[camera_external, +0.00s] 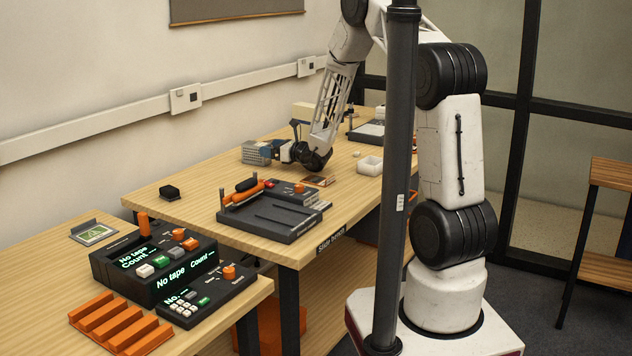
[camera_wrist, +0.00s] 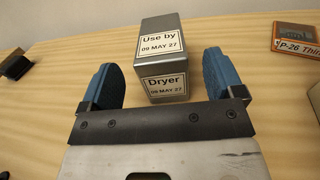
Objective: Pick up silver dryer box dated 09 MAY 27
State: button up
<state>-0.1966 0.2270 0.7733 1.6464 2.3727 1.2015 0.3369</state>
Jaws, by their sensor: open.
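The silver dryer box (camera_wrist: 158,62) stands on the wooden table in the wrist view. Its top label reads "Use by 09 MAY 27" and its front label reads "Dryer" with a date line that looks the same. My gripper (camera_wrist: 160,82) is open, with one blue-padded finger to the left of the box and one to the right. The near end of the box lies between the fingers, with gaps on both sides. In the external view my gripper (camera_external: 282,152) is low over the far part of the table, beside a grey gridded object (camera_external: 257,152); the dryer box cannot be made out clearly there.
An orange-framed card (camera_wrist: 296,42) marked "P-26" lies right of the box. A dark object (camera_wrist: 15,65) sits at the left.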

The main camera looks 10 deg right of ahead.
aim_at(259, 144)
jog(key=shift+w+a, duration=0.15)
jog(key=shift+x, duration=2.5)
jog(key=c, duration=1.2)
jog(key=shift+o, duration=0.2)
jog(key=shift+r, duration=0.1)
